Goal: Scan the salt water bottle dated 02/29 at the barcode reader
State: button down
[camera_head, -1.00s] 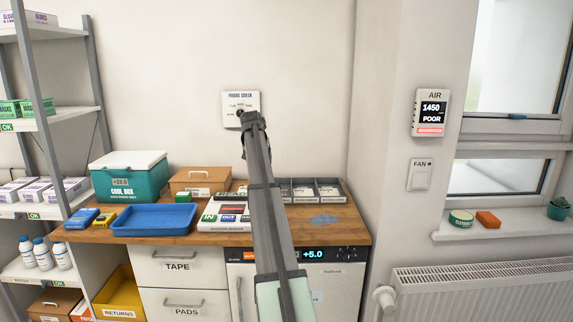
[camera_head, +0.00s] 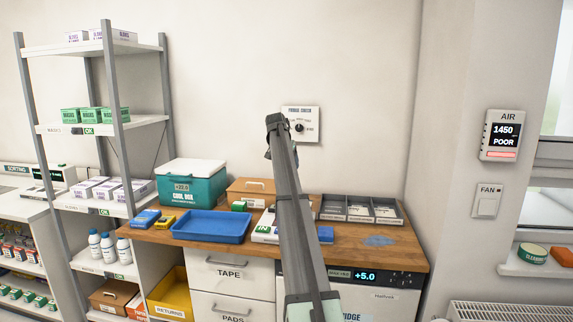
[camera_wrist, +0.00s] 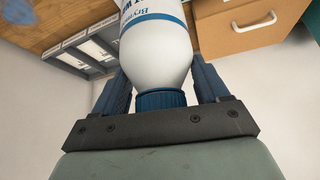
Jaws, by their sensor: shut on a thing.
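A white bottle (camera_wrist: 165,55) with a blue cap (camera_wrist: 160,99) and blue lettering fills the top middle of the wrist view. My gripper (camera_wrist: 161,82) is shut on it near the cap, one finger on each side. Only part of the label shows, and no date can be read. In the head view my arm hides the gripper and the held bottle. Several white bottles (camera_head: 108,247) with blue caps stand on a lower shelf at the left; their dates are too small to read. I cannot make out a barcode reader.
The wooden counter (camera_head: 400,255) carries a blue tray (camera_head: 211,225), a cool box (camera_head: 195,185), a brown box (camera_head: 250,187) and grey compartments (camera_head: 360,208). A shelf rack (camera_head: 130,125) stands left, with a white sorting desk (camera_head: 20,206) beyond it. A radiator (camera_head: 505,312) is at lower right.

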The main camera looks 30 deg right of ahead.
jog(key=shift+f, duration=3.9)
jog(key=shift+r, duration=4.5)
